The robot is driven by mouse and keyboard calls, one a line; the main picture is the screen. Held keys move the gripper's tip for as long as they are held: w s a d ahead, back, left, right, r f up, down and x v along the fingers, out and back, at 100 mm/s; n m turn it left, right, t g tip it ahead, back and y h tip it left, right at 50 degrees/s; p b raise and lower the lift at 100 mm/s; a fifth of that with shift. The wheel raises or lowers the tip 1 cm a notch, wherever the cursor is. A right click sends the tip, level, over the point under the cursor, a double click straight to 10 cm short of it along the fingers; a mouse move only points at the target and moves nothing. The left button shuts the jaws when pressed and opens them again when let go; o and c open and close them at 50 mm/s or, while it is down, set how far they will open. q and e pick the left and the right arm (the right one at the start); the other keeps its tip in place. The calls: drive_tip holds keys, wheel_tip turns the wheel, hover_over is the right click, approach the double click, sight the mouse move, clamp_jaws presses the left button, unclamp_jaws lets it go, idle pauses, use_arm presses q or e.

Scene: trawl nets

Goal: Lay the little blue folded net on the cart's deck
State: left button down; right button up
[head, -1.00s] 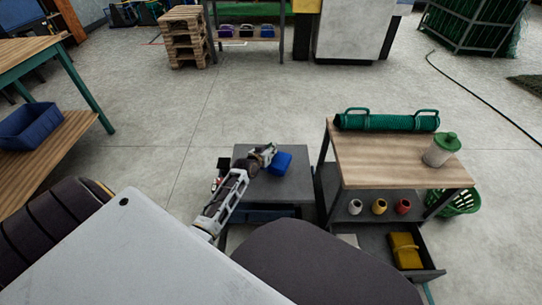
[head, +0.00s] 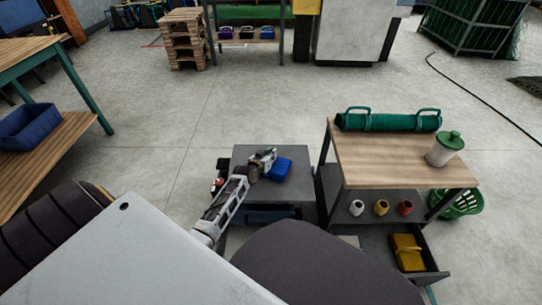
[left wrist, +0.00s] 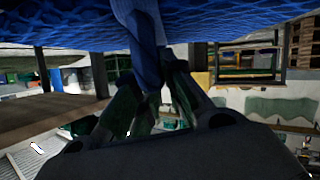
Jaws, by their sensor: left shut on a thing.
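The little blue folded net (head: 279,169) is over the grey deck of the cart (head: 243,155) in the head view. My left gripper (head: 264,162) is at the net's left side and is shut on it. In the left wrist view the blue net (left wrist: 220,25) fills the top, and a blue strap-like part of it comes down between the fingers (left wrist: 150,85). I cannot tell whether the net's underside touches the deck. My right gripper is not in view.
Bare deck shows around the net. A blue bin (head: 28,126) is at far left.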

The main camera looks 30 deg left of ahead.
use_arm(q)
drive_tip(key=c, duration=1.5)
unclamp_jaws()
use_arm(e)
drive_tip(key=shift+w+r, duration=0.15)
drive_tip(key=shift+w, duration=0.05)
use_arm(q)
drive_tip(key=shift+p+v, duration=0.9)
drive_tip(key=shift+v, duration=0.9)
drive_tip(key=shift+p+v, duration=0.55)
drive_tip(key=shift+v, duration=0.65)
drive_tip(key=p+v, duration=0.2)
drive_tip(key=v, duration=0.4)
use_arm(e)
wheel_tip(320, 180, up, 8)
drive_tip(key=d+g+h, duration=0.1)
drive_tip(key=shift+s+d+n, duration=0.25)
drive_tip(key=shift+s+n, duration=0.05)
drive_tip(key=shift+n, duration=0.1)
use_arm(q)
drive_tip(key=shift+r, duration=0.1)
